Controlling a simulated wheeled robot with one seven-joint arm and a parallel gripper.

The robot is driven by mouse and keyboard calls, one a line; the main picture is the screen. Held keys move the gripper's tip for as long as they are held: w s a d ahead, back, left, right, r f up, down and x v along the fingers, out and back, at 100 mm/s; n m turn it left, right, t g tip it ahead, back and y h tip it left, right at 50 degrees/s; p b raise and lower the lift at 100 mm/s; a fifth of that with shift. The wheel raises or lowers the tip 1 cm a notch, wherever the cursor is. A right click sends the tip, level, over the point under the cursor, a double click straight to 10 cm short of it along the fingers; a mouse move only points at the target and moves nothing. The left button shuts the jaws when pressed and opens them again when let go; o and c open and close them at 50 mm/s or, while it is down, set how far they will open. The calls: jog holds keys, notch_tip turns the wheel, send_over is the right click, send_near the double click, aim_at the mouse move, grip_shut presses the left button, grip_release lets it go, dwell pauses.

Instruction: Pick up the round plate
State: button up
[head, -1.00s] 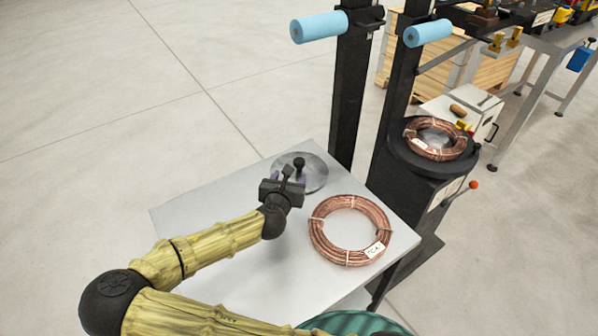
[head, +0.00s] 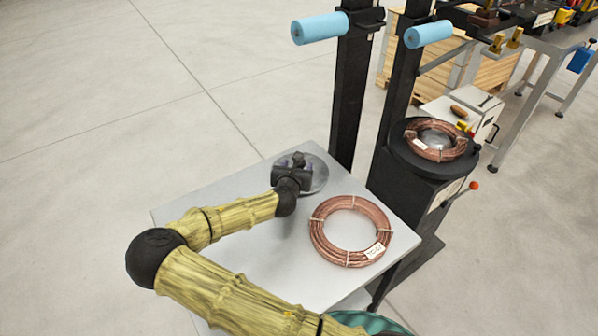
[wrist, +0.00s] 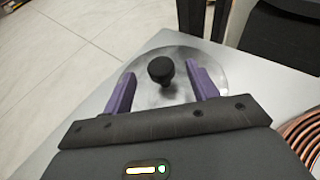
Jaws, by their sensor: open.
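The round plate (head: 319,176) is a grey metal disc lying flat near the far corner of the grey table (head: 240,258). In the wrist view the plate (wrist: 178,58) shows a black knob (wrist: 160,70) standing at its middle. My gripper (head: 298,160) is over the plate and hides much of it in the head view. In the wrist view my gripper (wrist: 161,82) is open, with one purple finger on each side of the knob and visible space between them. I cannot tell how far the fingertips are above the plate.
A copper tube coil (head: 318,234) lies on the table to the right of my gripper. Black upright posts (head: 352,90) stand just behind the table. A second copper coil (head: 412,140) rests on a black round stand (head: 400,165) at the right. The table's left part is clear.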

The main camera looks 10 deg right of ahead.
jog(key=x, duration=0.2)
jog(key=shift+w+d+f, duration=0.15)
jog(key=shift+w, duration=0.1)
jog(key=shift+c, duration=0.4)
grip_shut()
jog(key=shift+r, duration=0.25)
notch_tip(320, 180, up, 10)
jog(key=shift+f, duration=0.15)
dwell(0.5)
